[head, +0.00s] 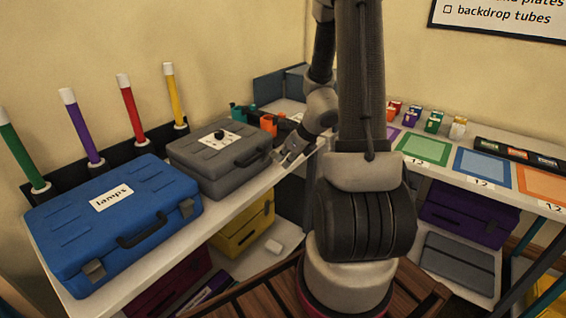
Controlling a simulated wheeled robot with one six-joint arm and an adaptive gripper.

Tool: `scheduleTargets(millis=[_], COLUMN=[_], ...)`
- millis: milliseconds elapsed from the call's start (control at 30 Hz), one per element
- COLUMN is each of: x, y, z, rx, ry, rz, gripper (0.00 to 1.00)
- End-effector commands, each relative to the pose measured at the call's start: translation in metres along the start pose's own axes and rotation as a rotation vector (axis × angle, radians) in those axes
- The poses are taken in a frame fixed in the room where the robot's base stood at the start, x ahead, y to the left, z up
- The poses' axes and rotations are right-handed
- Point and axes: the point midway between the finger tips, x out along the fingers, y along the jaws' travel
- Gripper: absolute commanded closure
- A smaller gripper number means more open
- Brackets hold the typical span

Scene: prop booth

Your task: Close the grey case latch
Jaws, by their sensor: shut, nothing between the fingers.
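The grey case (205,172) lies flat on the left shelf with its lid down, handle facing the shelf's front edge. A white label with a dark round mark is on its lid. My gripper (283,162) is shut and empty, low beside the right end of the grey case's front. Whether it touches the case cannot be told. The latch is too small and partly hidden by my gripper, so its position is unclear.
A blue case (70,222) labelled lamps stands left of the grey case on the same shelf (235,200). Upright coloured tubes (133,110) stand behind both. Orange and teal items (268,124) sit close behind my gripper. A yellow case (245,226) is below.

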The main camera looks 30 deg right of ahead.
Motion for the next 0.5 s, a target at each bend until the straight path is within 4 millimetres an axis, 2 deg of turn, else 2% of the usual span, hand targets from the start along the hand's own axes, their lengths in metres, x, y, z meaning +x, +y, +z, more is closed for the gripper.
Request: scheduleTargets(millis=[233,500], x=[-0.01,-0.011], y=[0.001,0.001], z=[0.019,0.017], rx=[-0.004,0.0], ry=[-0.002,-0.001], rz=[0.0,0.001], gripper=[1.0,1.0])
